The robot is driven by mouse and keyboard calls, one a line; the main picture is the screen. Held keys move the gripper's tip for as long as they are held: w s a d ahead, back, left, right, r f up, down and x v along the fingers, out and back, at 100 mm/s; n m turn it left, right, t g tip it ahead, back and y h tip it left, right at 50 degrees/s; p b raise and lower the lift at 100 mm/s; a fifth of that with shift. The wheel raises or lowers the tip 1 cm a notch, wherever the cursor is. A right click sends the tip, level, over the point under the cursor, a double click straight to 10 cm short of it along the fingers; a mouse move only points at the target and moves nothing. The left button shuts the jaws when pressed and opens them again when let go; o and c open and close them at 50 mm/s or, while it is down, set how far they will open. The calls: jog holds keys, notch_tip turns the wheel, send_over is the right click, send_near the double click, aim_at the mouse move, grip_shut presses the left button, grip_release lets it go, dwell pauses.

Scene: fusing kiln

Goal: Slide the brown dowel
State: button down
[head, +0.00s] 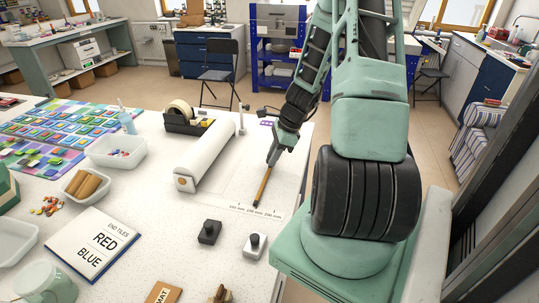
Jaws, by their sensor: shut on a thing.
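The brown dowel (263,187) is a thin orange-brown stick on the right part of the white table. Its near end is by a strip of printed millimetre marks (254,211). My gripper (273,157) comes down from the upper right and is shut on the far end of the dowel. The fingers are small in this view and hide that end. The dowel lies slanted, and I cannot tell whether its whole length touches the table.
A white roll (207,155) lies left of the dowel. A dark block (209,232) and a light block with a knob (254,246) stand nearer. A tape dispenser (188,123) is behind. A sign reading RED and BLUE (92,248) lies left.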

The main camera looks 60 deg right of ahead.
jog(key=c, duration=1.5)
grip_release()
jog(key=shift+r, duration=0.15)
jog(key=v, duration=1.7)
jog(key=shift+b, duration=0.35)
jog(key=shift+d+r, duration=0.1)
jog(key=w+a+n+g, duration=0.2)
jog(key=w+a+n, duration=0.2)
jog(key=a+n, duration=0.65)
jog(key=w+a+n+g, duration=0.1)
jog(key=w+a+n, duration=0.3)
jog(key=a, duration=1.2)
jog(key=s+a+n+h, duration=0.1)
jog(key=s+a+n, duration=0.7)
jog(key=a+n, duration=0.2)
jog(key=s+a+n+h, duration=0.1)
jog(key=s+a+n, duration=0.7)
jog(key=a+n, duration=0.3)
jog(key=shift+a, duration=0.15)
